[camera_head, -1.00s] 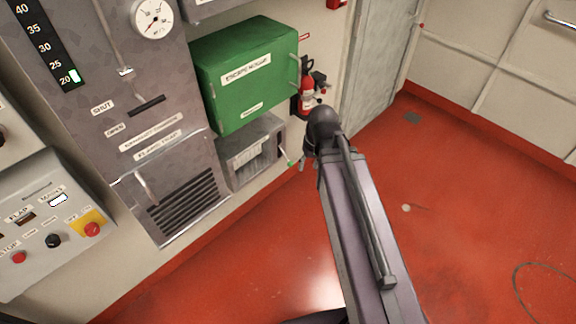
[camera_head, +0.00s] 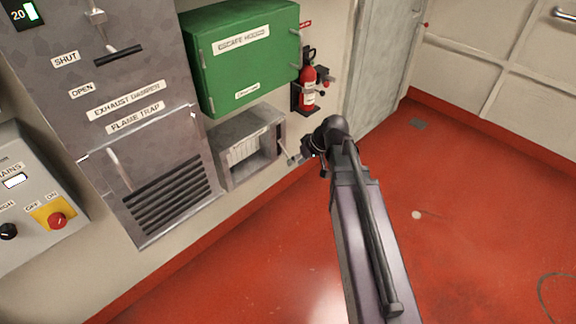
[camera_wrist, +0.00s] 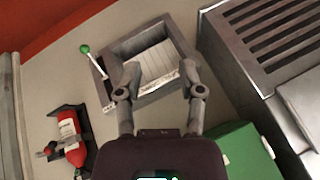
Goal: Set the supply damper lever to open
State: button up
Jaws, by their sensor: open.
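A small grey louvred box (camera_head: 225,163) is fixed low on the wall under the green cabinet. A thin lever with a green knob (camera_wrist: 85,49) sticks out from its side in the wrist view; I take it as the supply damper lever, but the box's labels are too small to read. In the head view its knob is hidden or blurred near my gripper (camera_head: 301,157). In the wrist view my gripper (camera_wrist: 160,78) is open and empty, its fingers seen against the box front. The lever is beyond the left finger, apart from it.
The green escape hood cabinet (camera_head: 245,60) is above the box. A red fire extinguisher (camera_head: 308,82) hangs to the right. A grey panel (camera_head: 150,70) labelled exhaust damper and flame trap, with its own shut and open marks, stands left. The red floor (camera_head: 470,220) is mostly clear.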

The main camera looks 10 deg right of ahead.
jog(key=w+d+f+n+t+y+b, duration=0.1)
jog(key=w+d+f+t+y+b, duration=0.1)
jog(key=w+f+b, duration=0.4)
jog(key=w+d+f+n+t+y+b, duration=0.1)
jog(key=w+d+f+t+b, duration=0.3)
jog(key=b, duration=1.7)
jog(key=w+d+f+n+t+y+b, duration=0.1)
jog(key=w+d+f+t+y+b, duration=0.2)
jog(key=w+f+b, duration=0.7)
notch_tip(320, 180, down, 7)
jog(key=d+t+b, duration=0.1)
jog(key=d+b, duration=0.1)
jog(key=b, duration=0.2)
jog(key=shift+y, duration=0.3)
jog(key=shift+w, duration=0.1)
jog(key=x, duration=1.3)
jog(key=shift+w+a, duration=0.2)
jog(key=shift+w, duration=0.05)
grip_shut()
